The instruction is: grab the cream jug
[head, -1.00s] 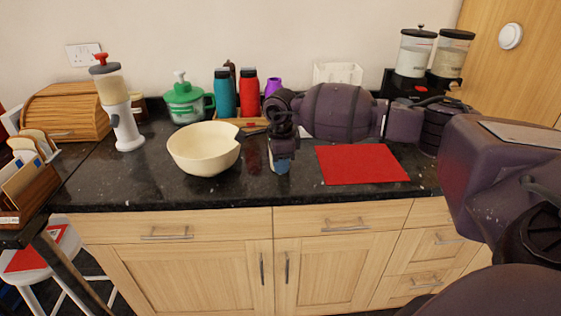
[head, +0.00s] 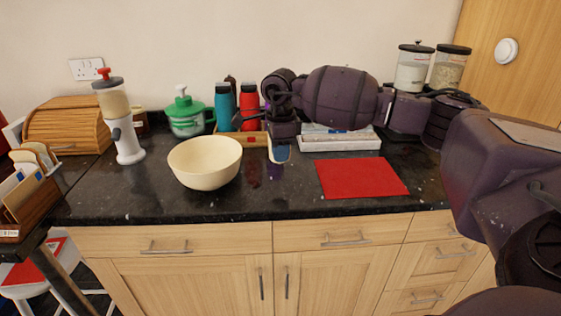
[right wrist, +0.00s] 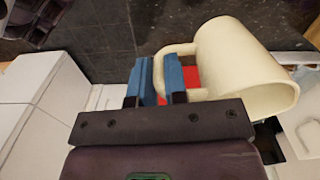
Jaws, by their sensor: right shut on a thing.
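The cream jug (right wrist: 245,65) shows large in the right wrist view, tilted on its side in that picture, with its handle toward my right gripper (right wrist: 160,78). The two blue fingers are shut on the handle. In the head view my right gripper (head: 279,150) is over the dark counter, to the right of a cream bowl; I cannot make out the jug there. My left gripper is not in view.
The cream bowl (head: 205,163) stands left of the gripper on the granite counter (head: 120,195). A red mat (head: 361,178) lies to the right. Teal (head: 224,107) and red (head: 249,108) bottles, and a white tray (head: 340,143), are behind.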

